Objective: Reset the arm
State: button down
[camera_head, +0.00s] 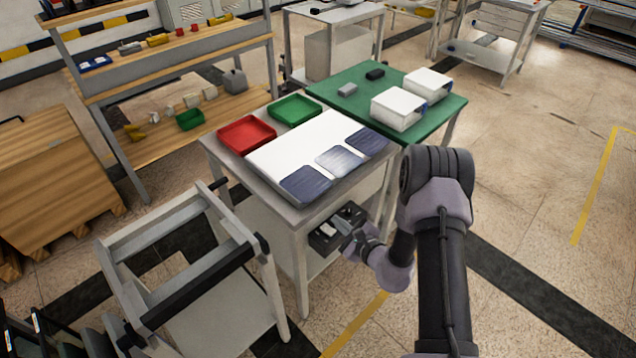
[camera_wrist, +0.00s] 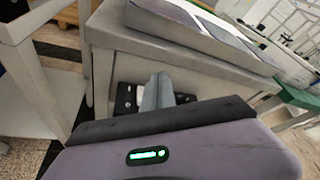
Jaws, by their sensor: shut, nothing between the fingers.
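My arm reaches in from the lower right in the head view. My gripper (camera_head: 344,226) is low, at the near right side of the grey work table (camera_head: 262,186), below the height of its top. In the wrist view my gripper (camera_wrist: 158,90) points toward the table's side, and its fingers look closed together with nothing between them. Whether the fingers touch the bin or the table cannot be told.
A white board with dark blue sheets (camera_head: 340,161), a red tray (camera_head: 246,134) and a green tray (camera_head: 295,110) lie on the table. A green-topped table (camera_head: 350,100) with white boxes (camera_head: 398,109) adjoins behind. A grey cart (camera_head: 190,285) stands left. Floor at right is open.

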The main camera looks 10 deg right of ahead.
jog(key=s+a+r+n+g+y, duration=0.25)
jog(key=a+r, duration=0.25)
jog(key=r, duration=0.3)
jog(key=s+a+r+n+g+y, duration=0.2)
jog(key=a+r+n, duration=0.25)
jog(key=r, duration=0.35)
jog(key=s+a+r+n+g+y, duration=0.25)
jog(key=a+r, duration=0.25)
jog(key=r, duration=0.3)
jog(key=s+a+r+n+g+h, duration=0.1)
jog(key=s+r+n+g, duration=0.15)
jog(key=s, duration=0.45)
jog(key=s+a+r+n+g+h, duration=0.1)
jog(key=s+r+n+g+h, duration=0.1)
jog(key=s+r+n, duration=0.35)
jog(key=s+d+r+n+t+h, duration=0.2)
jog(key=s+d+t+h, duration=0.2)
jog(key=s+d+h, duration=0.3)
jog(key=s+d, duration=0.4)
jog(key=s, duration=0.1)
jog(key=shift+d+r, duration=0.15)
jog(key=shift+d, duration=0.25)
jog(key=c, duration=2.2)
grip_release()
jog(key=shift+s, duration=0.1)
